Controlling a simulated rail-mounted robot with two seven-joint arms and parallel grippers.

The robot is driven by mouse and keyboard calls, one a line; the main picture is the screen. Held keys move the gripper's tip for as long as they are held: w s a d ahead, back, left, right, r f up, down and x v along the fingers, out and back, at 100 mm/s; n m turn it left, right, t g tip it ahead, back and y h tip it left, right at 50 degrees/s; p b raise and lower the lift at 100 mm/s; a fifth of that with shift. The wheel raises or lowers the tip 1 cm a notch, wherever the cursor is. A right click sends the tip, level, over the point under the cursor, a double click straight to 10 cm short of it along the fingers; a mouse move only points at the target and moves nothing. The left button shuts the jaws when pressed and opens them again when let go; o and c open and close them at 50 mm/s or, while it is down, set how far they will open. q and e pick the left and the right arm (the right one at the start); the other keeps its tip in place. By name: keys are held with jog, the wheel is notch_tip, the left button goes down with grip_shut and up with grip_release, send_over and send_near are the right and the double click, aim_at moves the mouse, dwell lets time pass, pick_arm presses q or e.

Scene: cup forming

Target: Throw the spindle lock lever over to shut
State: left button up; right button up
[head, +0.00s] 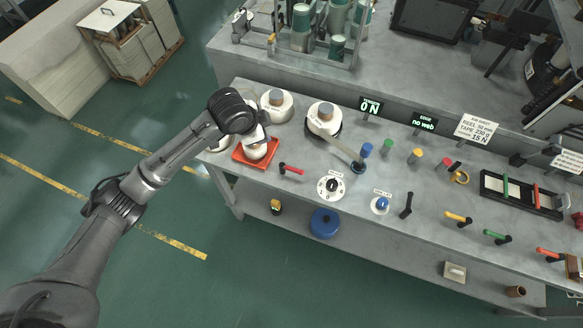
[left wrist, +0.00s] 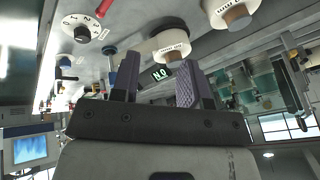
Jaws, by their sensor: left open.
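Several levers stand on the bench in the head view, and I can read no label naming one as the spindle lock. A red-handled lever (head: 291,169) lies left of the white dial (head: 330,188), its handle pointing left. A black lever (head: 406,205) stands near the blue knob (head: 381,204). My left gripper (head: 257,141) is over the red tray (head: 240,156) at the bench's left end, left of the red-handled lever and apart from it. In the left wrist view its two fingers (left wrist: 157,82) are spread with nothing between them. My right gripper is not in view.
White reels (head: 277,104) and (head: 323,118) stand behind the gripper.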

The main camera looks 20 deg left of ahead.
aim_at(292, 168)
pick_arm(q)
jog(key=d+f+m+g+h, duration=0.1)
jog(key=d+f+m, duration=0.1)
jog(key=f, duration=0.3)
jog(key=d+f+m+g+h, duration=0.1)
jog(key=d+f+m, duration=0.1)
jog(key=f, duration=0.4)
jog(key=w+d+f+m+g+h+b, duration=0.1)
jog(key=d+f+m, duration=0.2)
jog(key=d+f, duration=0.1)
jog(key=shift+f, duration=0.65)
grip_shut()
jog(key=shift+a, duration=0.1)
